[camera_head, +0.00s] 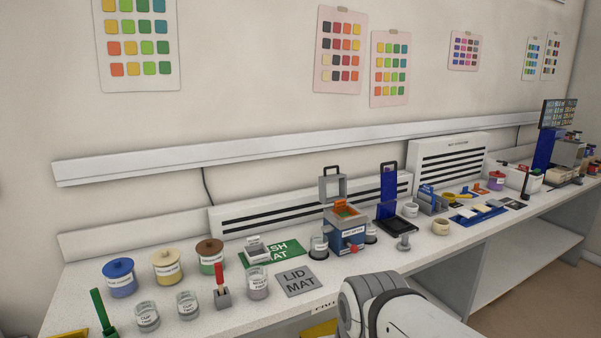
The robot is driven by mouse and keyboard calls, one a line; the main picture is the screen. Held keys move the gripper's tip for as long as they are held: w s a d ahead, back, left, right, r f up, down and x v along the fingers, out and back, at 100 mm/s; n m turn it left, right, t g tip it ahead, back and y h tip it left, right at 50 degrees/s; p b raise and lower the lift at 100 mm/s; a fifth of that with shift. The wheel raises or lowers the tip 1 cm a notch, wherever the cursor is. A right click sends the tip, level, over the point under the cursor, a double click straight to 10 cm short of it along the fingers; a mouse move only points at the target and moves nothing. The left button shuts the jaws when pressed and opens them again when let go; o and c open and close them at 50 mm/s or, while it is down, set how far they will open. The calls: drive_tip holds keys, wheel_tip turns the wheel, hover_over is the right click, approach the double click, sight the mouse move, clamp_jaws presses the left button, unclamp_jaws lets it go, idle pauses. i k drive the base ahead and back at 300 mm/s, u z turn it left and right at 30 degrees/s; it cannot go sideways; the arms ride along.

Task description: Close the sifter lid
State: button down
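A small blue-grey box (346,237), which looks like the sifter, stands on the bench at the middle of the view. Its front label is too small to read, and a red knob (352,248) is on its front. Its top is open, with orange and green showing inside. Its grey framed lid (332,189) with a dark handle stands upright at the back of the box. Part of my arm shows at the bottom, in front of the bench and apart from the box. My gripper is not in view.
A clear jar (319,247) stands close to the box's left. An upright blue panel (388,192) and dark tray (395,224) stand right. Several lidded jars (168,267) are left.

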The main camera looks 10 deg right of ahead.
sight(322, 183)
drive_tip(key=u, duration=0.1)
drive_tip(key=i, duration=0.95)
drive_tip(key=u, duration=2.15)
drive_tip(key=k, duration=1)
drive_tip(key=z, duration=2.1)
